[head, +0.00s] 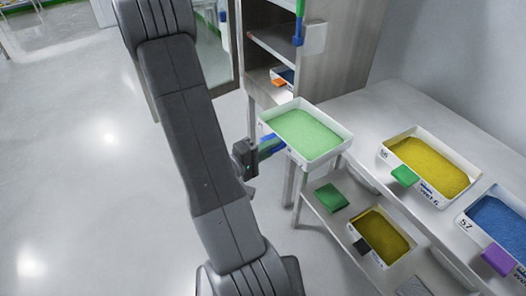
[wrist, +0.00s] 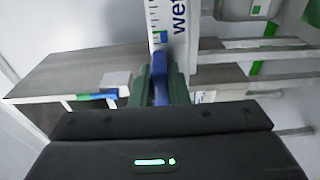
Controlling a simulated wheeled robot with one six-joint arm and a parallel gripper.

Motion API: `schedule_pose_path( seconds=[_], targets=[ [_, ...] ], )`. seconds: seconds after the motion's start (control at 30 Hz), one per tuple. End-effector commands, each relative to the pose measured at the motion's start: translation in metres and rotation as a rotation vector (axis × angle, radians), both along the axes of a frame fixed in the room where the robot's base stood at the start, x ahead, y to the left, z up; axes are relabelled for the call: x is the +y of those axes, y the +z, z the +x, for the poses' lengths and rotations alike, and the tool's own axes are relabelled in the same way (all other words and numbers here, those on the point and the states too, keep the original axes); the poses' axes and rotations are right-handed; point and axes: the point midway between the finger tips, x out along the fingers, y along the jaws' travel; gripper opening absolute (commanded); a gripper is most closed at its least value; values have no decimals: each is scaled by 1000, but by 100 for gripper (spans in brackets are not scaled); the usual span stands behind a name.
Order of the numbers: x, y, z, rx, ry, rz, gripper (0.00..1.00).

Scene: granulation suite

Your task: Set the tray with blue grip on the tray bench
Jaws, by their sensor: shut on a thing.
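The white tray with blue grip (head: 318,160) holds pale green granules and hangs in the air in the head view, near the bench's left end. My gripper (head: 266,149) is shut on its blue grip, to the left of the tray. In the wrist view the blue grip (wrist: 160,78) sits between my fingers, and the tray's white labelled wall (wrist: 178,22) shows beyond it. The tray looks about level. The grey tray bench (head: 372,112) stands to the right, its top partly hidden behind the held tray.
On the bench top are a yellow-filled tray with green grip (head: 432,168) and a blue-filled tray with purple grip (head: 497,222). The lower shelf holds another yellow-filled tray (head: 380,236) and a green item (head: 331,198). A cabinet (head: 340,45) stands behind. Bare bench top shows left of the trays.

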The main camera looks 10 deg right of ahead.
Motion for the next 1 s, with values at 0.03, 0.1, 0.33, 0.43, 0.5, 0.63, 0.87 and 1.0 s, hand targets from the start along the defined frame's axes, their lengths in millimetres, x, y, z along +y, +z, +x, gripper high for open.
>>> schedule_pose_path(
  seconds=[0.03,0.1,0.33,0.43,0.5,0.63,0.87,1.0],
  targets=[
    [-5,-1,2,-2,-3,0,0],
    [-12,-1,5,-2,-3,1,0],
    [-33,-1,14,-1,-2,0,0],
    [-43,-1,17,-2,-3,0,0],
    [-49,0,20,-2,-2,0,0],
    [-61,0,25,-1,-2,0,0],
    [-83,0,34,-3,-2,-1,0],
    [-95,0,39,-2,-2,0,0]
  ],
)
